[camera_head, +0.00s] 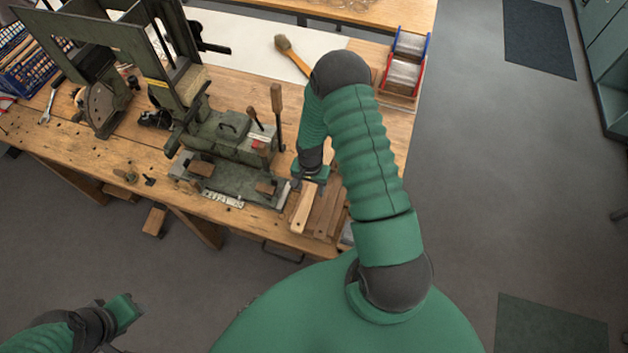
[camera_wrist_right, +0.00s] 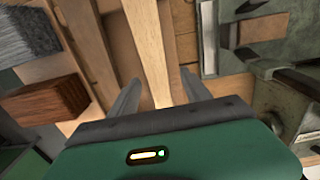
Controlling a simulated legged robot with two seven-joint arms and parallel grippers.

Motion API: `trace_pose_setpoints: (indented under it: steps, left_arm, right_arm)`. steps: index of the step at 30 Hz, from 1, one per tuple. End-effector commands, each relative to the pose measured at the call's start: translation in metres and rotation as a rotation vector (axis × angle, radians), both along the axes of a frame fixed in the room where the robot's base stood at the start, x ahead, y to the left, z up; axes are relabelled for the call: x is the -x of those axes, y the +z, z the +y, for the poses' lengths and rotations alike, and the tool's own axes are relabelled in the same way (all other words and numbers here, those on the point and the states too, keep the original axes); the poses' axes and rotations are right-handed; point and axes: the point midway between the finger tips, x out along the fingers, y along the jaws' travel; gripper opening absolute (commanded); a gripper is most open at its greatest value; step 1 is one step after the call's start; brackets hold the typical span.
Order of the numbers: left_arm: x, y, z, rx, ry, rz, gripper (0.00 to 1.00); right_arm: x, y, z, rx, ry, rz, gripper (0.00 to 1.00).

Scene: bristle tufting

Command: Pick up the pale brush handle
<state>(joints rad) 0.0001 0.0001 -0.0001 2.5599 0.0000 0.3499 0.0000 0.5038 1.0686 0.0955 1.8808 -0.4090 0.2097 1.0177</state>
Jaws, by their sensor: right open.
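The pale brush handle (camera_head: 303,209) lies at the front right of the workbench, left of darker brown wooden pieces (camera_head: 328,208). My right gripper (camera_head: 309,183) is over its far end. In the right wrist view, the pale handle (camera_wrist_right: 151,45) runs between the fingers of my open right gripper (camera_wrist_right: 158,82), with a visible gap on each side. The gripper's height above it is hard to judge. My left gripper (camera_head: 133,309) is at the lower left, away from the bench; its fingers are not clear.
A green-grey machine (camera_head: 225,140) with upright levers stands just left of the handle. A brush (camera_head: 290,54) lies at the back on a white sheet. A red and blue rack (camera_head: 405,63) is at the back right. Grey bristles (camera_wrist_right: 25,35) and a reddish-brown block (camera_wrist_right: 42,110) show in the wrist view.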

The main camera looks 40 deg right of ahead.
Motion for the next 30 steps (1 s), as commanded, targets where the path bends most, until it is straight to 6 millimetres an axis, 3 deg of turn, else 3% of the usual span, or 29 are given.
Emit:
trace_pose_setpoints:
  steps: [2,13,24,30]
  left_arm:
    - [0.0,0.0,0.0,0.0,0.0,0.0,0.42]
    - [0.0,0.0,0.0,0.0,0.0,0.0,0.42]
    - [0.0,-0.001,0.0,0.0,0.0,0.0,0.42]
    - [0.0,-0.006,0.0,0.0,0.0,0.0,0.42]
  right_arm:
    - [0.0,0.0,0.0,0.0,0.0,0.0,0.48]
    - [0.0,0.001,0.001,0.001,0.0,0.0,0.0]
    - [-0.001,0.003,-0.001,0.001,-0.001,0.0,0.0]
    - [-0.002,0.03,-0.001,0.002,-0.001,-0.005,0.0]
